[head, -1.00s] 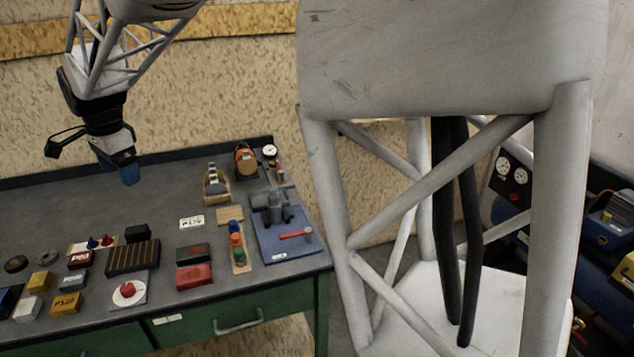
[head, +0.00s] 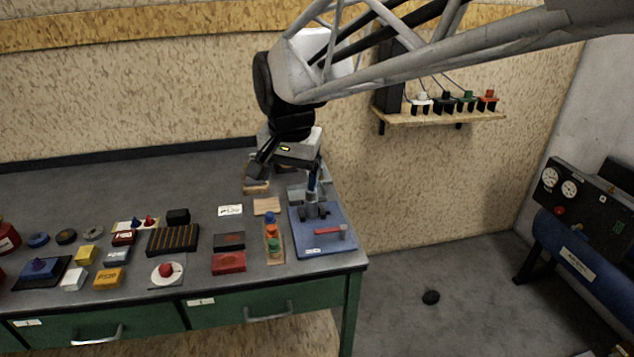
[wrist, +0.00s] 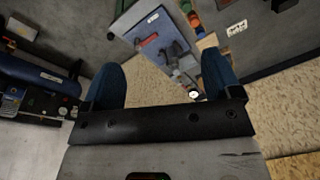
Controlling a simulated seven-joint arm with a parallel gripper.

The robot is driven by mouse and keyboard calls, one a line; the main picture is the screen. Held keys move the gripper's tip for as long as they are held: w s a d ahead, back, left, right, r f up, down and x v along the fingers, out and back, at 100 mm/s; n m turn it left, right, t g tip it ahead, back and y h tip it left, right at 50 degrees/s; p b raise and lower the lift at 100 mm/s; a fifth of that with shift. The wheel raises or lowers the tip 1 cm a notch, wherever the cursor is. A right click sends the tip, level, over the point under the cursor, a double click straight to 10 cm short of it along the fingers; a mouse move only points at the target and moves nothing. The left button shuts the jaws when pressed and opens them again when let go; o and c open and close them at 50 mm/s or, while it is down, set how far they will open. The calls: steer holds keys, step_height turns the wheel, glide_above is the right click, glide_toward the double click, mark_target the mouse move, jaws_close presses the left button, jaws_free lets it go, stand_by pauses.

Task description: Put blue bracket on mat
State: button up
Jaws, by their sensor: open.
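A blue piece (head: 40,268) sits on a dark flat mat or plate (head: 22,285) at the bench's left end in the head view; I cannot tell its exact shape or whether it is the bracket. A blue board (head: 335,244) lies at the bench's right end, bearing a grey vise-like tool (head: 313,210) and a red-handled tool (head: 328,231). The board also shows in the wrist view (wrist: 138,22). My gripper (head: 287,178) is above the bench's back right, over the area behind the board. Its blue fingers (wrist: 163,62) are spread, with nothing held between them.
Several small blocks and parts crowd the bench's front, including a red block (head: 228,263) and a slotted black tray (head: 173,240). A wooden strip with coloured knobs (head: 274,254) stands left of the board. A wall shelf (head: 440,116) is at right. The bench's back left is clear.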

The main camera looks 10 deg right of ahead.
steer(key=s+d+f+n, duration=0.2)
steer(key=s+d, duration=0.3)
steer(key=s, duration=0.4)
steer(key=s+d+f+n, duration=0.2)
steer(key=s+d+f, duration=0.3)
steer(key=s, duration=0.5)
steer(key=shift+d+f+n+t+h, duration=0.15)
steer(key=shift+d+n+t+h, duration=0.2)
steer(key=shift+d, duration=0.45)
